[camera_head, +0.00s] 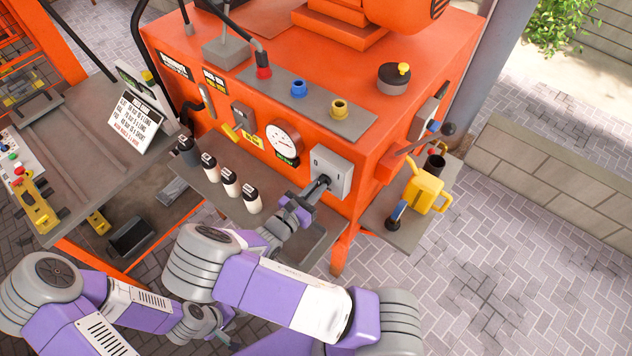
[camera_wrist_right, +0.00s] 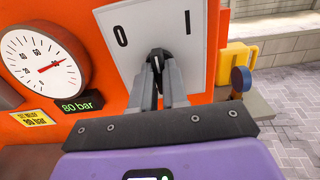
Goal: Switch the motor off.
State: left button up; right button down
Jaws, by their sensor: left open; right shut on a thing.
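The motor switch is a grey box (camera_head: 340,166) on the front of the orange machine; the right wrist view shows its plate (camera_wrist_right: 190,25) marked 0 at left and I at right. A black knob (camera_wrist_right: 158,54) with a pale mark sits between and below the marks; its exact angle is hard to tell. My right gripper (camera_head: 321,185) is shut on the knob, one finger on each side. In the head view it hides most of the knob. My left gripper (camera_head: 228,338) is low at the bottom edge, partly hidden by my right arm, open and away from the switch.
A round gauge (camera_head: 284,141) with a green "80 bar" display (camera_wrist_right: 83,105) is left of the switch. Several white bottles (camera_head: 230,181) stand on the grey shelf below. A yellow can (camera_head: 426,188) stands on a side shelf at right. Paving at right is clear.

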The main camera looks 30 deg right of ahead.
jog(key=n+p, duration=0.2)
jog(key=n, duration=0.1)
jog(key=shift+r+n, duration=0.1)
jog(key=shift+n, duration=0.3)
jog(key=shift+w+n+p, duration=0.1)
jog(key=shift+n+p, duration=0.95)
jog(key=shift+n, duration=0.55)
jog(key=c, duration=1.1)
grip_release()
jog(key=shift+c, duration=0.2)
jog(key=shift+a, duration=0.15)
jog(key=b+v, duration=0.1)
jog(key=v, duration=0.6)
jog(key=shift+a, duration=0.15)
